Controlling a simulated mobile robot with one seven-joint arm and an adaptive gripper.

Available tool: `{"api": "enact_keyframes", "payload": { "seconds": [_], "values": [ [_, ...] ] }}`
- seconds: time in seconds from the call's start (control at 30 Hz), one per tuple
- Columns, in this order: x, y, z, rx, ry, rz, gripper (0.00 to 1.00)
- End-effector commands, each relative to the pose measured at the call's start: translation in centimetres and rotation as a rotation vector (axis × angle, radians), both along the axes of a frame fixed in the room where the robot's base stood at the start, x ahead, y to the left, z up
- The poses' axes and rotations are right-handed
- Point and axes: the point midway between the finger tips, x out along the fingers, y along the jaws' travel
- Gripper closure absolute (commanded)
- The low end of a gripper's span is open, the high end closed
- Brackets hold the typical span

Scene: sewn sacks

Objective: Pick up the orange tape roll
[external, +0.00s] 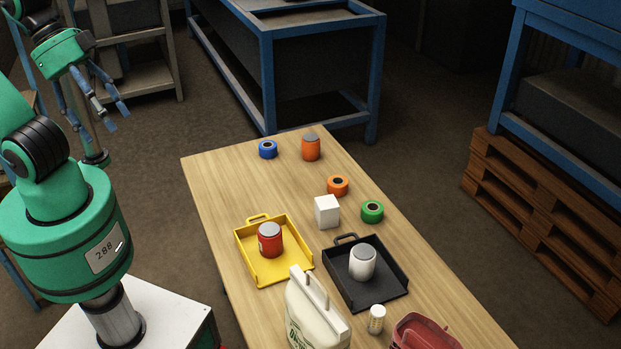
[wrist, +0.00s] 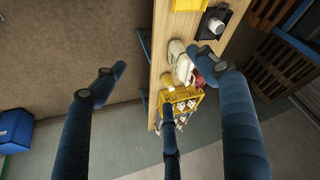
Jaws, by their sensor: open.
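The orange tape roll (external: 338,186) lies flat on the wooden table (external: 215,185), behind and to the right of a white box (external: 327,212) and behind a green tape roll (external: 372,211) in the external view. My gripper (external: 105,105) is raised at the upper left, off the table's left side and well apart from the roll. Its blue fingers are spread and empty. In the wrist view the fingers of my gripper (wrist: 165,95) are wide apart, with floor and the table's edge beyond them. The orange tape roll does not show in the wrist view.
A blue tape roll (external: 268,149) and an orange can (external: 311,147) stand at the table's far end. A yellow tray (external: 262,277) holds a red can, and a black tray (external: 368,297) holds a white can.

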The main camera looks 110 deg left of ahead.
Motion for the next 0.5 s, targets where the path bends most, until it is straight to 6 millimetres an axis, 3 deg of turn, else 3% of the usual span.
{"api": "enact_keyframes", "payload": {
  "seconds": [0.5],
  "values": [
    [0.66,0.28,0.32,0.001,0.006,0.007,0.24]
  ]
}}
